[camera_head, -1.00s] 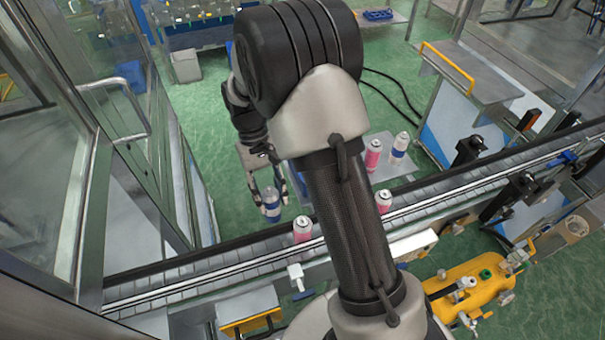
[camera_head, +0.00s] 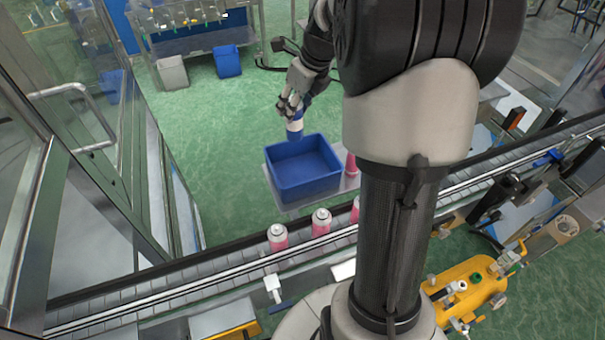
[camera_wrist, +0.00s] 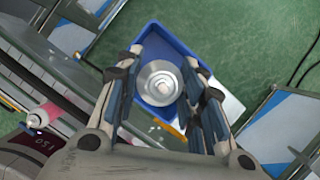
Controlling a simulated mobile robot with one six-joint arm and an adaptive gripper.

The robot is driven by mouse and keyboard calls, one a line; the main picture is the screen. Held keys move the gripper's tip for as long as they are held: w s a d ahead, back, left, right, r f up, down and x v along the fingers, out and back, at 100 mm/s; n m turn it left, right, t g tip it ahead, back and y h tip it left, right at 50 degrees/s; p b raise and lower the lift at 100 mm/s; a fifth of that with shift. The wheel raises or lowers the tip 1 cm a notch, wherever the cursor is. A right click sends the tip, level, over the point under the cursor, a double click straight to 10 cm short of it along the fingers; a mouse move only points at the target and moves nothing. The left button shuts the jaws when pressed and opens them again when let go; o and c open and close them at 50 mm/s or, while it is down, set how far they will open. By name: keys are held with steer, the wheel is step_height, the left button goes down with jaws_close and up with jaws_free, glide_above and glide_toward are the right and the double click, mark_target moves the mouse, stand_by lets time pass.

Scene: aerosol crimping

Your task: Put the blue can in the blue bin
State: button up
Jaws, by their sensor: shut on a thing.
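My gripper (camera_head: 290,104) is shut on the blue can (camera_head: 295,125), which shows a white upper part and a blue band in the head view. The can hangs above the blue bin (camera_head: 308,182), near its back edge. In the wrist view, the can's silver domed top (camera_wrist: 160,83) sits between my two fingers (camera_wrist: 166,88), with the blue bin (camera_wrist: 150,38) below and around it. The bin stands on a grey platform behind the conveyor, and its visible inside is empty in the head view. The can's lower end is partly hidden in the wrist view.
Several pink cans stand along the conveyor (camera_head: 190,284), one of them (camera_head: 278,237) in front of the bin. Another pink can (camera_head: 351,165) stands right of the bin. A glass-doored frame is at left. Green floor (camera_head: 220,130) is clear left of the bin.

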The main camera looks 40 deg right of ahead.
step_height(320, 180, down, 18)
steer(key=d+m+h+b, duration=0.1)
steer(key=d+m+b, duration=0.1)
steer(key=b, duration=0.5)
steer(key=shift+d+r+m, duration=0.2)
steer(key=shift+d+m, duration=0.05)
steer(key=shift+m, duration=0.35)
steer(key=o, duration=1)
steer(key=shift+f, duration=0.15)
